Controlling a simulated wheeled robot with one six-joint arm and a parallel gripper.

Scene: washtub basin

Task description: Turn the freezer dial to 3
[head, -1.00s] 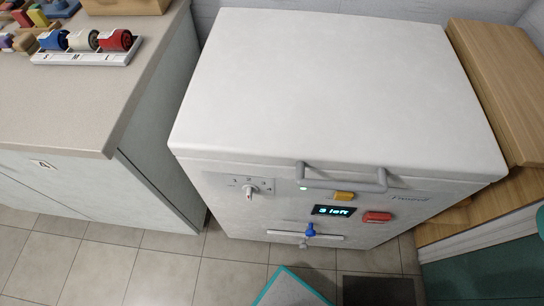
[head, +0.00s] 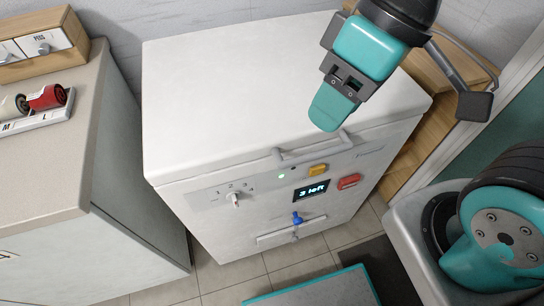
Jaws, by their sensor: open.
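The white chest freezer (head: 245,85) stands in the middle of the head view with its lid closed. Its dial (head: 235,199) is a small light knob on a grey plate at the left of the front panel, with small numbers above it. The knob's handle points downward in the picture; I cannot tell which number it is set to. My gripper (head: 327,115) is above the right part of the lid, near the front handle, open and empty. It is well apart from the dial, up and to the right, and hides part of the lid.
A grey lid handle (head: 315,150) juts from the front edge. Right of the dial are a display (head: 312,190) reading "3 left", a yellow button (head: 318,170), a red switch (head: 349,181) and a blue knob (head: 297,218). A counter (head: 50,165) stands left; a grey mat (head: 320,290) lies in front.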

